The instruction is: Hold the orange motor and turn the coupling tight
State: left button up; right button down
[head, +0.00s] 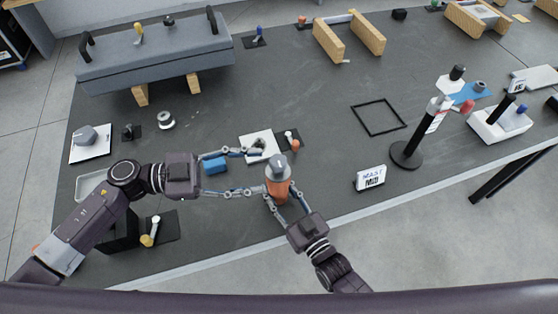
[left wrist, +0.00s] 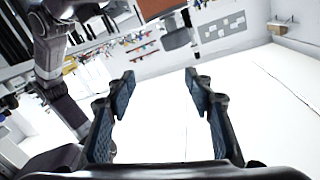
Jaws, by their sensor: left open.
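The orange motor (head: 278,190) is upright near the table's front edge, with a grey coupling (head: 277,167) on its top. My right gripper (head: 283,196) has its fingers on both sides of the motor's body and appears shut on it. My left gripper (head: 252,172) is open, its fingers pointing right towards the motor and coupling, with nothing between them. Whether the coupling is fully seated cannot be told.
A black square frame (head: 379,117) lies farther back. The table's front edge (head: 330,221) is close.

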aim_at(269, 166)
pick_arm(q)
jog(key=a+f+n+t, duration=0.4)
jog(key=a+n, duration=0.1)
jog(key=n, duration=0.1)
jog(key=x, duration=1.2)
jog(key=shift+w+a+f, duration=0.1)
jog(key=shift+w+f, duration=0.05)
jog(key=shift+w, duration=0.2)
jog(key=c, duration=1.2)
jog(key=shift+g, duration=0.3)
